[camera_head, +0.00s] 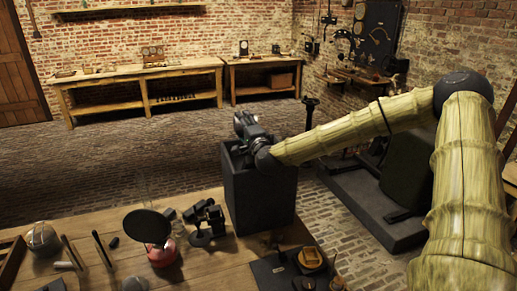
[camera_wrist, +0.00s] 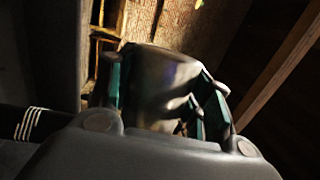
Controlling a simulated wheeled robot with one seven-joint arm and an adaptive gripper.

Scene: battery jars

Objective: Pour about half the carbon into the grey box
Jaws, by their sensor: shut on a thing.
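The tall dark grey box (camera_head: 262,205) stands at the table's far edge in the head view. My gripper (camera_head: 244,127) is above the box's top, towards its left side, at the end of my arm. In the wrist view my gripper (camera_wrist: 168,75) is shut on a dark, shiny vessel (camera_wrist: 162,88), with green-edged fingers on either side of it. Wooden beams show behind the vessel, so the wrist seems tilted. I cannot see the vessel's mouth or any carbon, and the inside of the box is hidden.
On the wooden table (camera_head: 190,268) are a black disc (camera_head: 147,226) near a red base, a black device (camera_head: 205,217), a dome (camera_head: 42,239) and several rods. A dark board (camera_head: 272,275) lies before the box. Workbenches (camera_head: 140,75) line the back wall.

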